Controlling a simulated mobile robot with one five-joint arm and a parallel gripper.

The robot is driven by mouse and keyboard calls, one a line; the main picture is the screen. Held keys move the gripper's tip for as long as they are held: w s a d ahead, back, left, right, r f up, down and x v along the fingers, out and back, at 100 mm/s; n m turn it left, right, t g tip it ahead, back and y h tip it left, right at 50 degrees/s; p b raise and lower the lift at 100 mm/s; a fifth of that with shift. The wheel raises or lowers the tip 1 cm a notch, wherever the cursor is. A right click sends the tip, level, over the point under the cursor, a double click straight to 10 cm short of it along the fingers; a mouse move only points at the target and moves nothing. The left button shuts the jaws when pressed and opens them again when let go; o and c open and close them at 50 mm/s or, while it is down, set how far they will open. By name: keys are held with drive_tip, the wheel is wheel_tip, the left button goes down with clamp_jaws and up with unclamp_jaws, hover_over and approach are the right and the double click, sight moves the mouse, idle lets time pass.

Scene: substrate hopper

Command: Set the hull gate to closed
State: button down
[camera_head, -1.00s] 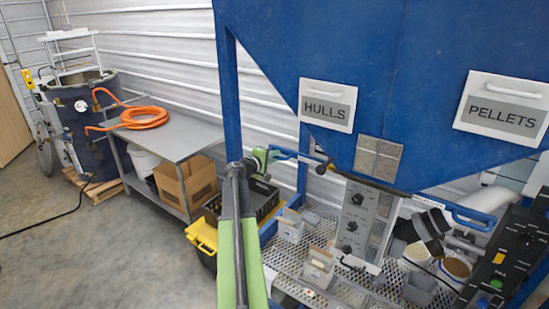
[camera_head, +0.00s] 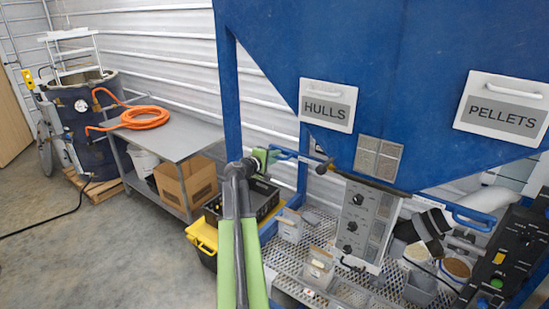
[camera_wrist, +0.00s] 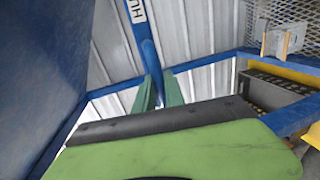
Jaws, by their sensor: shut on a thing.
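The hull gate's blue handle (camera_head: 290,155) sticks out to the left from under the blue hopper, below the HULLS sign (camera_head: 327,105). My green gripper (camera_head: 266,156) is at the handle's left end. In the wrist view, the blue handle bar (camera_wrist: 146,45) runs down between the two green fingers of my gripper (camera_wrist: 159,92), which are shut on it. The gate plate itself cannot be made out.
A blue hopper leg (camera_head: 229,95) stands just left of my gripper. A control box (camera_head: 363,222) hangs below the hopper. A second blue handle (camera_head: 473,219) is to the right, under the PELLETS sign (camera_head: 502,108). A grey table (camera_head: 185,138) with an orange hose stands left.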

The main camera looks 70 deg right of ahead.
sight(297, 159)
drive_tip(key=shift+s, duration=0.1)
drive_tip(key=s, duration=0.2)
drive_tip(key=s+a, duration=0.1)
drive_tip(key=s, duration=0.1)
drive_tip(key=s+a, duration=0.1)
drive_tip(key=s, duration=0.2)
drive_tip(key=shift+f, duration=0.1)
drive_tip(key=c, duration=1.4)
unclamp_jaws()
drive_tip(key=shift+s, duration=0.15)
